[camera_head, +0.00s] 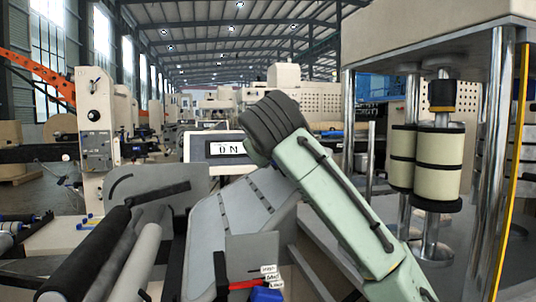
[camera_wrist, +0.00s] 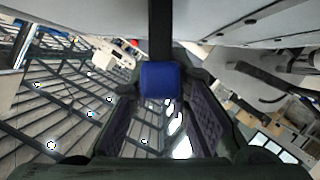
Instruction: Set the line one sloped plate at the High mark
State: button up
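The grey sloped plate (camera_head: 240,215) stands in the middle of the head view, tilted. In front of it are small stacked white mark tags (camera_head: 269,269), their words too small to read surely. A red pointer (camera_head: 245,285) ends beside the lower tags. A blue knob (camera_head: 266,295) shows at the bottom edge. In the wrist view a blue block (camera_wrist: 160,80) on a black bar (camera_wrist: 162,30) sits between the fingertips of my gripper (camera_wrist: 160,92). Whether the fingers touch it is unclear. The gripper is not visible in the head view; my green arm reaches down out of frame.
Dark and grey rollers (camera_head: 98,260) lie at the left. Metal posts (camera_head: 490,180) and cream rolls (camera_head: 438,165) stand at the right, with a yellow edge strip (camera_head: 513,170). A white panel reading "ON" (camera_head: 229,149) is behind the plate.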

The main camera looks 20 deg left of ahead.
grip_shut()
dwell(0.3)
jog(key=shift+s+a+r+n+p, duration=0.25)
jog(key=shift+s+a+r+p, duration=0.1)
jog(key=shift+a+r, duration=0.25)
jog(key=shift+s+a+r+n+p, duration=0.25)
jog(key=shift+s+a+r+p, duration=0.1)
jog(key=shift+a+r, duration=0.15)
jog(key=o, duration=0.6)
grip_release()
jog(key=shift+d, duration=0.1)
jog(key=shift+c, duration=0.2)
jog(key=v, duration=1.2)
jog(key=shift+a+f, duration=0.15)
jog(key=shift+a, duration=0.05)
jog(key=shift+s, duration=0.15)
